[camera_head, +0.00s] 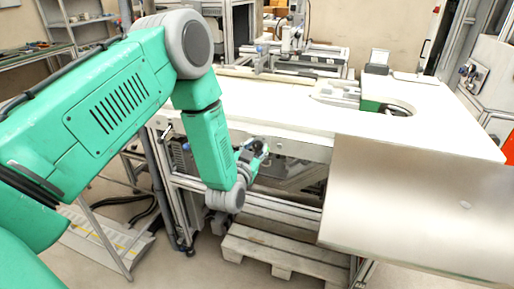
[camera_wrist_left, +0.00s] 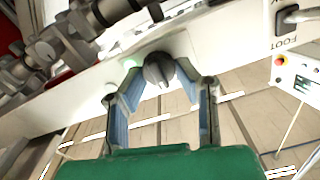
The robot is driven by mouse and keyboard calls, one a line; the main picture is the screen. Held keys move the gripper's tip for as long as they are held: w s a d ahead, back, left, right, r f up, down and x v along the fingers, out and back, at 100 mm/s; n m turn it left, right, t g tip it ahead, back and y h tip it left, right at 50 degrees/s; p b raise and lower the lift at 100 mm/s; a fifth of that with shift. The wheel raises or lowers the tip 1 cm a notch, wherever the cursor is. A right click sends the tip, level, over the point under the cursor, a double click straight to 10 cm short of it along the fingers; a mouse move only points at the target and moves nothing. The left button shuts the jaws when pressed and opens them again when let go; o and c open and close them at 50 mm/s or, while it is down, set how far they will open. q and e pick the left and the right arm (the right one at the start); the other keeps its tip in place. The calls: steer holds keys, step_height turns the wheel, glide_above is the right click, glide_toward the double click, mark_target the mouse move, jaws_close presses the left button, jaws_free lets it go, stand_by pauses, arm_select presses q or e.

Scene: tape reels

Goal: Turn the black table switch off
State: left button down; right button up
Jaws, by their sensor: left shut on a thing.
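The black table switch (camera_wrist_left: 158,70) is a dark round knob with a raised grip, mounted on the white front edge of the table. My left gripper (camera_wrist_left: 160,80) has its blue-padded fingers on both sides of the knob and is shut on it. My right gripper is not in view.
A large metal panel (camera_head: 420,200) stands at the right front of the table. A wooden pallet (camera_head: 270,245) lies on the floor below. A small machine (camera_head: 295,50) stands behind the table.

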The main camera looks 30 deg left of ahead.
arm_select(q)
steer(key=n, duration=0.3)
steer(key=shift+s+f+n+b, duration=0.1)
steer(key=shift+f+n+b, duration=0.2)
steer(key=shift+n, duration=0.1)
steer(key=shift+a+n, duration=0.15)
steer(key=shift+n, duration=1.05)
steer(key=shift+n+b, duration=0.6)
steer(key=shift+n, duration=0.9)
steer(key=shift+r, duration=0.1)
steer(key=c, duration=1.2)
jaws_free()
steer(key=shift+a, duration=0.15)
steer(key=shift+n, duration=0.3)
steer(key=v, duration=1.1)
steer(key=shift+s, duration=0.35)
